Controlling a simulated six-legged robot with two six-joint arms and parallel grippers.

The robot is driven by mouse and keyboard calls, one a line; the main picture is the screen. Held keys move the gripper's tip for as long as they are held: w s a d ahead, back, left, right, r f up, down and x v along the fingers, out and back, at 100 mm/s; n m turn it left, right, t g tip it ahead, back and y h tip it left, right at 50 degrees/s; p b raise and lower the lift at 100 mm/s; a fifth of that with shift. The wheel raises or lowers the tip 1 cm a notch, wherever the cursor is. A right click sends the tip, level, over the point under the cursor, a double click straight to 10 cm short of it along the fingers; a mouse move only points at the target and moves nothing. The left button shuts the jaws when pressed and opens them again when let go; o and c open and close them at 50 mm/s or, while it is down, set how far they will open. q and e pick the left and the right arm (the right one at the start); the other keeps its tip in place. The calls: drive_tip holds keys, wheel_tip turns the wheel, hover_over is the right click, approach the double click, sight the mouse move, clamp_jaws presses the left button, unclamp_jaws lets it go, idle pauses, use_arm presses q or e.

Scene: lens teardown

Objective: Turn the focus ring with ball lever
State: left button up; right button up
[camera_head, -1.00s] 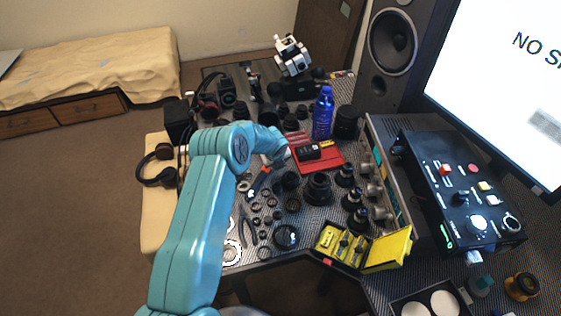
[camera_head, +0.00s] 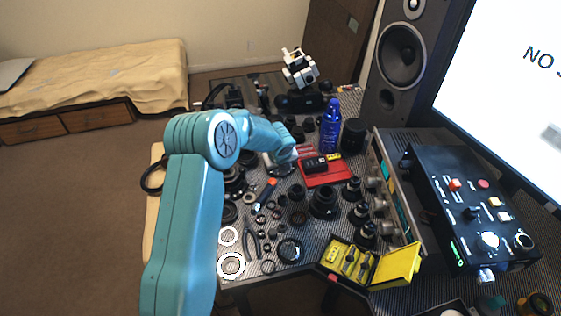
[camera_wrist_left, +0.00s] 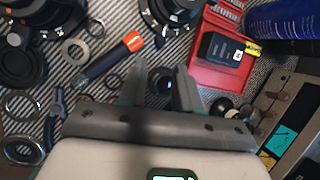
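In the left wrist view my left gripper (camera_wrist_left: 158,86) is open, its two grey fingers spread above the patterned mat. A small dark round part with a bluish glint (camera_wrist_left: 162,80) shows between the fingers; I cannot tell whether it is the ball lever or a loose part, and no contact is clear. A black lens body with white markings (camera_wrist_left: 168,14) lies beyond the fingers, cut by the top edge. Another black lens assembly (camera_wrist_left: 28,62) is at upper left. I cannot make out which ring bears the ball lever. In the head view my teal left arm hides part of the table. My right gripper is not in view.
A screwdriver with an orange end (camera_wrist_left: 118,54) lies left of the fingers. A red tray (camera_head: 326,172), a blue bottle (camera_head: 330,128), black lens parts (camera_head: 322,203) and an open yellow case (camera_head: 398,264) stand to the right. Loose rings (camera_head: 231,265) lie at the near left.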

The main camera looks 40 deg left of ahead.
use_arm(q)
drive_tip(key=v, duration=0.6)
drive_tip(key=shift+r, duration=0.3)
drive_tip(key=shift+s, duration=0.1)
